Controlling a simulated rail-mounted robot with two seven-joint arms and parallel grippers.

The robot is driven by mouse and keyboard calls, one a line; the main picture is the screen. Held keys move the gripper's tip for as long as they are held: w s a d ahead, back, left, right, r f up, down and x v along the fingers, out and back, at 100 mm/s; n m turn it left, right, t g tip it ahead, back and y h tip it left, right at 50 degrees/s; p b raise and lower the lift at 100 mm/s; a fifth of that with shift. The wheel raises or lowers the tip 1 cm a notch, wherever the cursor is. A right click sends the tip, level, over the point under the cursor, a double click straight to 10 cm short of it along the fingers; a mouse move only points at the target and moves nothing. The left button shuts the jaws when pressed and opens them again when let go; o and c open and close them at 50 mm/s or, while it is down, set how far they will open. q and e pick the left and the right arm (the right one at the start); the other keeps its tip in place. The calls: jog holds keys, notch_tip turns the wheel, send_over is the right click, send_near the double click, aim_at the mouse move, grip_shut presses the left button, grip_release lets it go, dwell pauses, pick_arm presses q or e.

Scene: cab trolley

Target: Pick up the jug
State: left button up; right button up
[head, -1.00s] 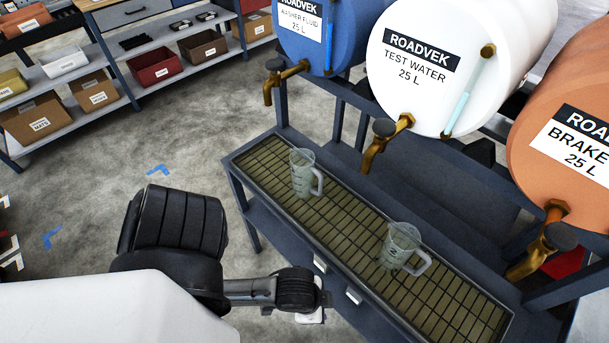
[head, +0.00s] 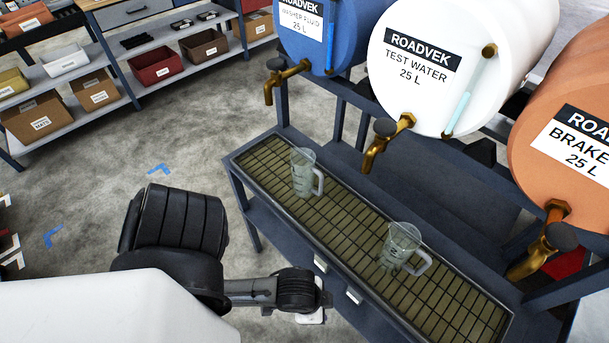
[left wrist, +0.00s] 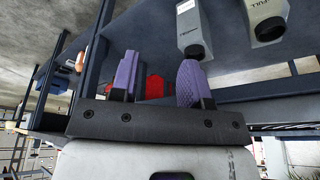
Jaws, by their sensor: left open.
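Two clear measuring jugs with handles stand upright on the grated drip tray (head: 345,228) of the dark blue trolley. One jug (head: 303,173) is toward the far left end, the other jug (head: 400,248) nearer the right. Both handles point right. My left arm reaches in from the left, and its wrist (head: 298,288) is in front of the trolley's front edge, apart from both jugs. The fingers are hidden in the head view. In the left wrist view my left gripper (left wrist: 157,82) has its two purple fingers apart with nothing between them. My right gripper is not in view.
Blue, white (head: 440,70) and orange (head: 570,130) drums with brass taps (head: 382,145) overhang the tray's back side. Shelves with boxes (head: 95,90) stand at the back left. Open floor (head: 190,140) lies left of the trolley. Two grey labelled pieces (left wrist: 193,32) show beyond the fingers.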

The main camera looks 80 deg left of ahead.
pick_arm(q)
jog(key=shift+a, duration=0.1)
jog(key=o, duration=1.1)
jog(key=shift+d, duration=0.2)
